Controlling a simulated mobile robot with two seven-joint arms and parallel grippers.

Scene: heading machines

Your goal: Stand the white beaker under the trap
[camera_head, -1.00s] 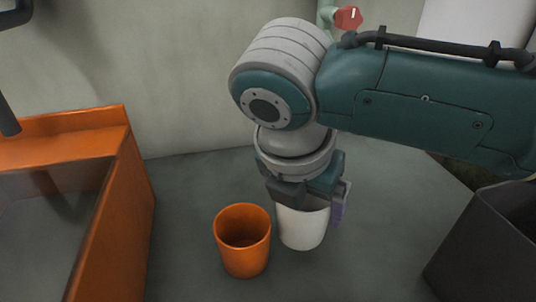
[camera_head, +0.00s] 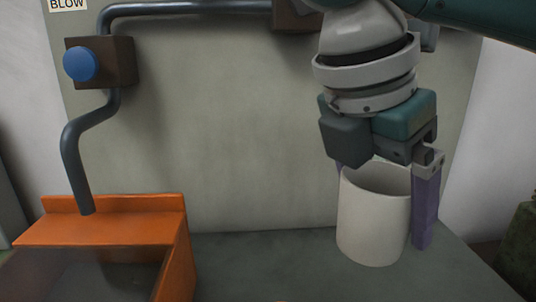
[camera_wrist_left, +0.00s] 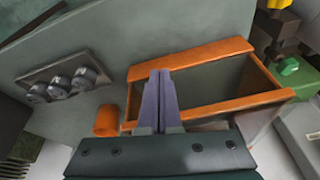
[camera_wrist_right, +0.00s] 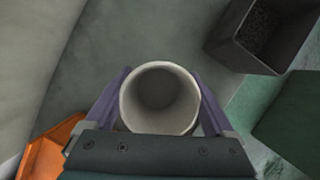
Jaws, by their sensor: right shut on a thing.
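The white beaker (camera_head: 372,218) is upright between the purple fingers of my right gripper (camera_head: 388,200), which is shut on it. It seems held above the grey bench top. In the right wrist view I look down into the beaker's open mouth (camera_wrist_right: 160,95), with a finger on each side. A bent grey pipe (camera_head: 72,155) ends over an orange-edged tank (camera_head: 110,225) to the left of the beaker; I cannot tell whether this is the trap. My left gripper (camera_wrist_left: 160,80) shows in the left wrist view, its fingers together and empty, over the orange-edged tank (camera_wrist_left: 200,108).
A blue knob (camera_head: 81,64) sits on a brown valve block below a BLOW label (camera_head: 67,4). The bench between tank and beaker (camera_head: 260,260) looks clear. The orange cup (camera_wrist_left: 106,120) shows in the left wrist view. A dark open bin (camera_wrist_right: 265,30) stands beyond the right gripper.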

